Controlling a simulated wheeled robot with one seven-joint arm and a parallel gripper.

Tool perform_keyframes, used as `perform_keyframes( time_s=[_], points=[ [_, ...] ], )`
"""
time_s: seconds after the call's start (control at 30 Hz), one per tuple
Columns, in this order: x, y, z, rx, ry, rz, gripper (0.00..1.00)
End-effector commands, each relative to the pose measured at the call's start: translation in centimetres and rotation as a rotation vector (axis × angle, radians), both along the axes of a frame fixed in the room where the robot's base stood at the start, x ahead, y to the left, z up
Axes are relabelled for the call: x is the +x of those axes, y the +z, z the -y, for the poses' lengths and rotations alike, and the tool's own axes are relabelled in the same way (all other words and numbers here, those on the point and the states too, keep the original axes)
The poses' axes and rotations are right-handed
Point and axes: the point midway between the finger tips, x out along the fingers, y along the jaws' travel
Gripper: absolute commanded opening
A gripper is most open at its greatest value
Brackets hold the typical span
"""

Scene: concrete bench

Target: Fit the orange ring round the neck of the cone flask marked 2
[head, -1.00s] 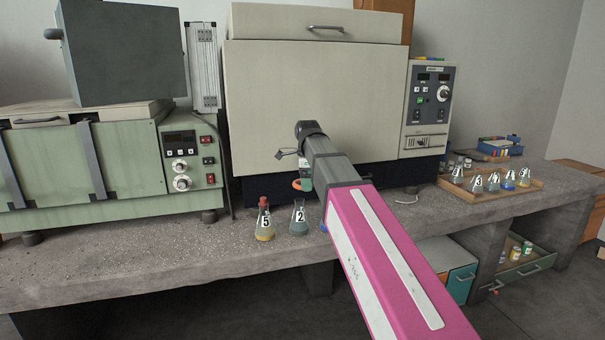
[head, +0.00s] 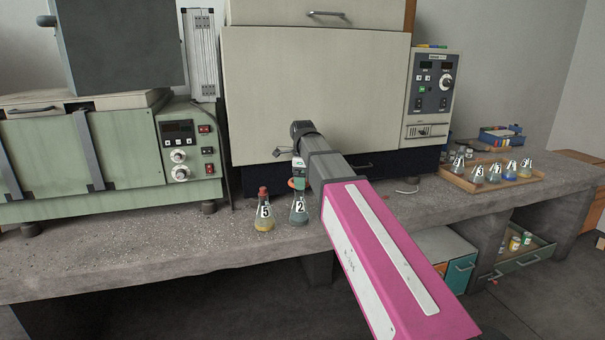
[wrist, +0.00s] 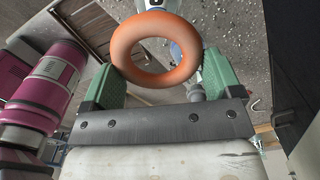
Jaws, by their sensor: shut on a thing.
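My gripper (wrist: 160,78) is shut on the orange ring (wrist: 118,48), with one green finger on each side of it. In the head view the ring (head: 296,184) shows just at the top of the cone flask marked 2 (head: 299,212), partly hidden by my gripper. The flask stands upright on the bench and holds a grey-blue liquid. In the wrist view a pale, bluish glass shape shows behind the ring and through its hole. I cannot tell whether the ring is around the neck or still above it.
A flask marked 5 (head: 264,214) with a red stopper and yellow liquid stands close left of flask 2. A large oven (head: 318,95) stands behind. A wooden tray (head: 492,186) with several flasks is at the right. The concrete bench (head: 130,245) is clear at the front left.

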Motion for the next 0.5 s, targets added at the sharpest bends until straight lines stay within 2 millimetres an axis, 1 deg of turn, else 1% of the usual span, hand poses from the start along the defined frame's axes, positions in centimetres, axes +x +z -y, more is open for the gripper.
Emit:
perform_keyframes(
  time_s=[0.1,0.2,0.5],
  points=[
    [-0.04,-0.81,0.01,0.0,0.0,-0.001,0.55],
    [-0.02,-1.09,0.01,0.0,0.0,-0.001,0.55],
    [-0.01,-1.16,0.0,0.0,0.0,0.0,0.55]
  ],
)
